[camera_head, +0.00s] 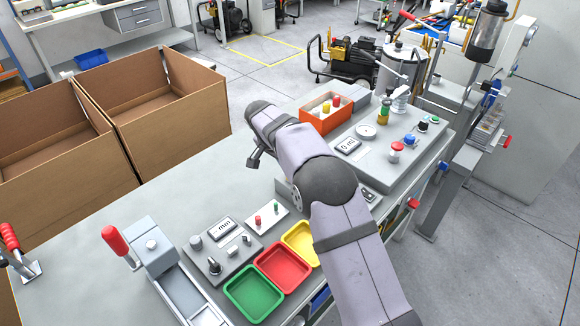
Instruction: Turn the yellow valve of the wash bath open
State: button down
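I cannot single out the yellow valve or the wash bath with certainty. A small upright green and yellow fitting (384,110) stands at the back of the grey test panel (377,176), right of the orange box. My gripper (252,161) is small and dark at the far end of my arm, left of the panel and over the grey bench. It is apart from the panel and its fittings. Its fingers are too small and partly hidden to show whether they are open.
The orange box (319,124) holds red and yellow pieces. A round gauge (366,131) and red-topped knob (396,149) sit on the panel. Green (250,296), red (286,271) and yellow trays lie in front. Cardboard boxes (160,110) stand left. Bare bench (190,195) lies between.

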jog(key=shift+m, duration=0.3)
jog(key=c, duration=1.8)
grip_release()
jog(key=shift+b+v, duration=0.55)
jog(key=shift+v, duration=3.15)
jog(key=s+d+r+n+g+p, duration=0.1)
jog(key=s+d+n+g+p, duration=0.15)
jog(key=s+d, duration=0.45)
jog(key=s+d+f+n+y+p, duration=0.1)
jog(key=s+d+n, duration=0.1)
jog(key=s, duration=0.7)
jog(key=s+d+f+n+y+p, duration=0.1)
jog(key=s+d, duration=0.3)
jog(key=s, duration=0.5)
jog(key=s+d+f+n+g+y+p, duration=0.1)
jog(key=s+d+f+n, duration=0.1)
jog(key=s, duration=0.7)
jog(key=shift+s+d+f+n, duration=0.25)
jog(key=shift+d+n, duration=0.2)
jog(key=shift+n, duration=0.4)
